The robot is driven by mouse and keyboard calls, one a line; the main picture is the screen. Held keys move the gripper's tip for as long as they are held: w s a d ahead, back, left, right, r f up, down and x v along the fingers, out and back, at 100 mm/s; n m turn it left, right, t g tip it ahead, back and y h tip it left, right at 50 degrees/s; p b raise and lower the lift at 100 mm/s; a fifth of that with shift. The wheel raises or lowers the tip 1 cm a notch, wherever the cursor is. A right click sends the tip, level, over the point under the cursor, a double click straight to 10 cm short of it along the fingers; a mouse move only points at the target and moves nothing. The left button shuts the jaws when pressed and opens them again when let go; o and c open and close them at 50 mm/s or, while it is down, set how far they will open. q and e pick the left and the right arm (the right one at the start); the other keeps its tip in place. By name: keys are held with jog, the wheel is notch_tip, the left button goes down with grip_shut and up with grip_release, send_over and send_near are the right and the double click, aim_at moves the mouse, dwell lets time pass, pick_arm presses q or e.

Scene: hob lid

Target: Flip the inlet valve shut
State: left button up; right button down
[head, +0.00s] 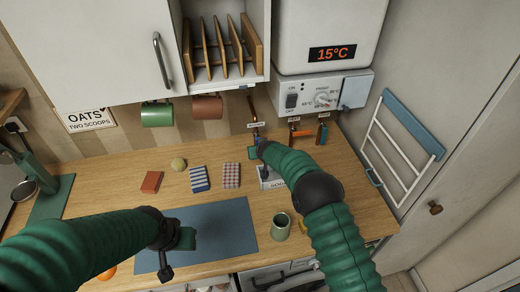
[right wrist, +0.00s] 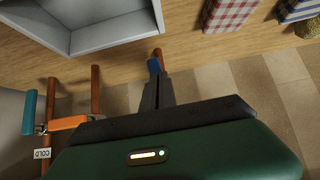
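Under the white boiler (head: 330,40), copper pipes come down the wall. The left pipe (head: 250,108) has a small label I cannot read and a blue lever just below it. In the right wrist view this blue lever (right wrist: 154,66) shows in front of a copper stub. My right gripper (right wrist: 160,88) points at it with its fingers close together, tips at the lever; whether they touch it is unclear. To the right, a blue-handled valve (head: 322,134) also shows in the wrist view (right wrist: 28,112), near a COLD tag. My left gripper (head: 170,262) hangs over the blue mat; its fingers are unclear.
The counter (head: 120,190) holds a blue mat (head: 235,215), folded cloths (head: 199,179), a green mug (head: 281,226) and a white box (head: 268,182). Mugs hang under the cabinet (head: 90,50). A folding rack (head: 400,150) is on the right wall.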

jog(key=shift+w+d, duration=0.1)
jog(key=shift+w, duration=0.2)
